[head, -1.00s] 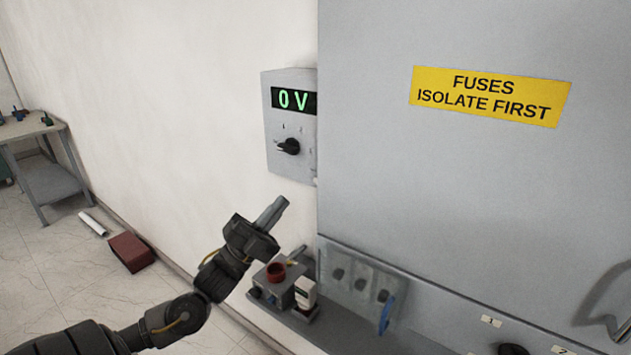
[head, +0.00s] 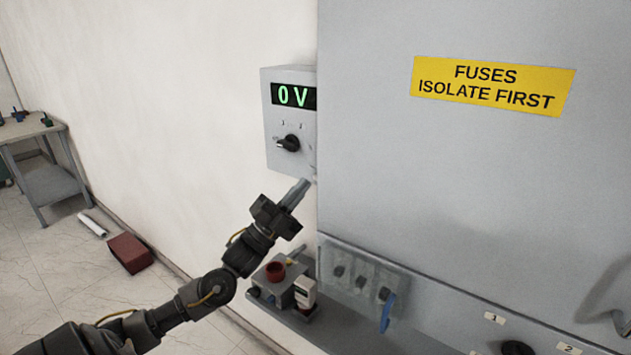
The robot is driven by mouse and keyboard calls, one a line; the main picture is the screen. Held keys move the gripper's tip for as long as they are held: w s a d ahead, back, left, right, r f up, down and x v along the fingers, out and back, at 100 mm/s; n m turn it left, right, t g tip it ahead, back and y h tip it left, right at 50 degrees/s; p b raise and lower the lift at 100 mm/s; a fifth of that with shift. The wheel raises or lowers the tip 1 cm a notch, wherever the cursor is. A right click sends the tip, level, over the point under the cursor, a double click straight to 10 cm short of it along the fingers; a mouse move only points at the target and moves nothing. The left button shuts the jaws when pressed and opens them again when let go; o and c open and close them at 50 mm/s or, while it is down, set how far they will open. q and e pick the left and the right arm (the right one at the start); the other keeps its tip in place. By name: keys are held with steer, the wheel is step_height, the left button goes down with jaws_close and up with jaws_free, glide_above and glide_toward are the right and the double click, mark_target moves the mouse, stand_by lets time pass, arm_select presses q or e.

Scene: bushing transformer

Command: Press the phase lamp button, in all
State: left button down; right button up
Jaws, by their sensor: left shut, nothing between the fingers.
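The meter box (head: 291,120) on the wall has a green display reading 0 V (head: 293,95) and a black rotary knob (head: 288,143) below it. My left gripper (head: 298,190) is shut and empty, with its fingertips just below the box's lower edge in the picture. I cannot tell whether they touch anything. No button that I can surely name as the phase lamp button shows; the gripper and the cabinet edge may hide it. My right gripper is not in view.
A grey cabinet (head: 460,190) with a yellow fuse label (head: 490,85) fills the right. Below are a row of switches (head: 362,285), a blue handle (head: 387,312) and a small unit with a red cup (head: 276,271). A side table (head: 50,187) stands far left.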

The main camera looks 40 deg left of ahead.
arm_select(q)
steer(key=shift+w, duration=0.6)
steer(key=shift+w, duration=0.1)
stand_by(1.6)
steer(key=shift+w, duration=0.35)
steer(key=shift+w+b, duration=0.35)
stand_by(0.7)
steer(key=shift+s, duration=0.85)
steer(key=s+p, duration=0.1)
steer(key=s, duration=0.4)
stand_by(0.4)
